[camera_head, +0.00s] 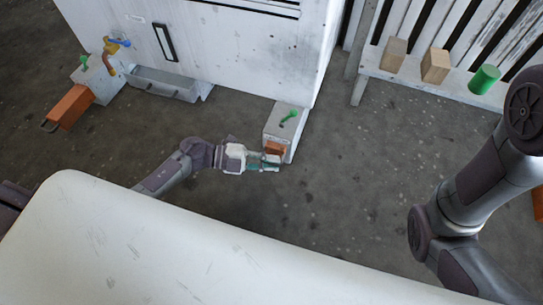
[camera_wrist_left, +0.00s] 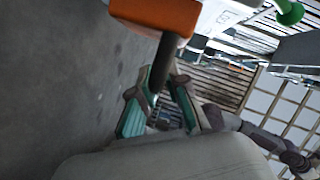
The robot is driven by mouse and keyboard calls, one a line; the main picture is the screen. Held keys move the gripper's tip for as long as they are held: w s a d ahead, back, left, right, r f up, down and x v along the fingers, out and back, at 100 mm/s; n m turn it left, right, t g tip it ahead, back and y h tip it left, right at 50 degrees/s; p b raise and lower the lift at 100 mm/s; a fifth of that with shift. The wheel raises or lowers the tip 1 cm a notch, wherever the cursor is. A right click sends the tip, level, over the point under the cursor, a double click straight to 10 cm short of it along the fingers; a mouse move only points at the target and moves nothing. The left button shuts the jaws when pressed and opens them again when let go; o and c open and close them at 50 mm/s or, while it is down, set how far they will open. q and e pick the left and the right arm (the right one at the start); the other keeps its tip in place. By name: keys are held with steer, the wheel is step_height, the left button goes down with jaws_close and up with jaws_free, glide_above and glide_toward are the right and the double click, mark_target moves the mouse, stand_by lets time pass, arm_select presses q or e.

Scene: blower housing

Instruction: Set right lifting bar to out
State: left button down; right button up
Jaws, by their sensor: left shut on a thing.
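The right lifting bar (camera_head: 275,148) is a short orange block at the front of a grey box (camera_head: 287,122) on the housing's lower right corner. Only a short length of it shows. A green lever (camera_head: 289,116) sits on top of that box. In the left wrist view the orange bar (camera_wrist_left: 158,14) is at the top, with a dark handle (camera_wrist_left: 163,55) below it. My left gripper (camera_head: 272,163) is at the bar's end, its teal fingers (camera_wrist_left: 160,80) shut on the handle. My right gripper is out of frame; only that arm shows at the right.
The white blower housing (camera_head: 230,50) stands behind. At its left, another orange bar (camera_head: 72,106) sticks well out of its box (camera_head: 98,75). A bench (camera_head: 405,77) with wooden blocks and a green cylinder (camera_head: 484,79) is at the upper right. Floor right of the housing is clear.

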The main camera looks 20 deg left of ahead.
arm_select(q)
steer(key=s+p, duration=0.7)
steer(key=s, duration=0.6)
steer(key=shift+s+d, duration=0.1)
steer(key=shift+s, duration=0.65)
steer(key=shift+s+f, duration=0.1)
steer(key=c, duration=1.2)
jaws_free()
steer(key=v, duration=1.2)
